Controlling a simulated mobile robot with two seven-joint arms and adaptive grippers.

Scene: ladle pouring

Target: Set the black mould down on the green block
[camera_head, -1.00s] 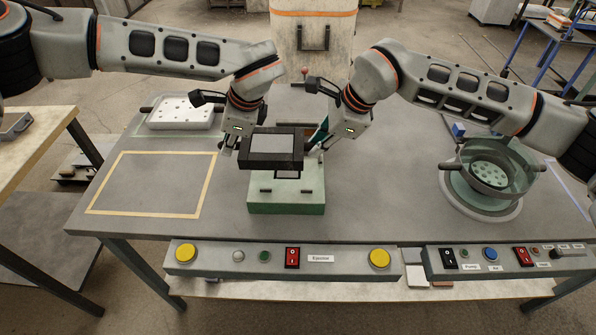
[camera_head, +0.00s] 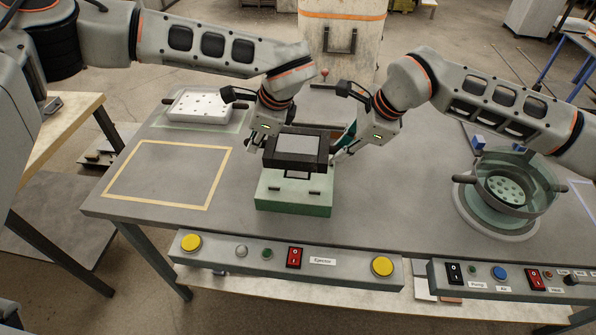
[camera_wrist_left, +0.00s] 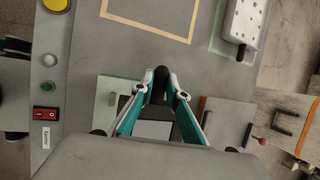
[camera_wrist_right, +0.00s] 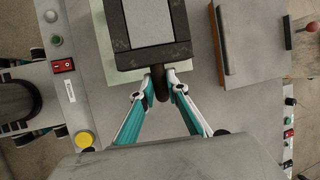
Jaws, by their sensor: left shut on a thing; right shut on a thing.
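The black mould (camera_head: 270,157), a dark square frame with a grey centre, looks level over the green block (camera_head: 293,208) in the head view. It covers the back of the block's top; whether they touch I cannot tell. My left gripper (camera_head: 259,147) is shut on the mould's left handle, seen dark between the fingers in the left wrist view (camera_wrist_left: 163,84). My right gripper (camera_head: 336,153) is shut on the right handle, seen in the right wrist view (camera_wrist_right: 160,82). In that view the block's pale edge (camera_wrist_right: 96,50) shows beside the mould.
A yellow-taped empty rectangle (camera_head: 168,174) and a white perforated tray (camera_head: 200,106) lie to the left. A round pot (camera_head: 510,187) stands to the right. A control panel (camera_head: 340,268) runs along the front edge. An upright plate stands behind the block.

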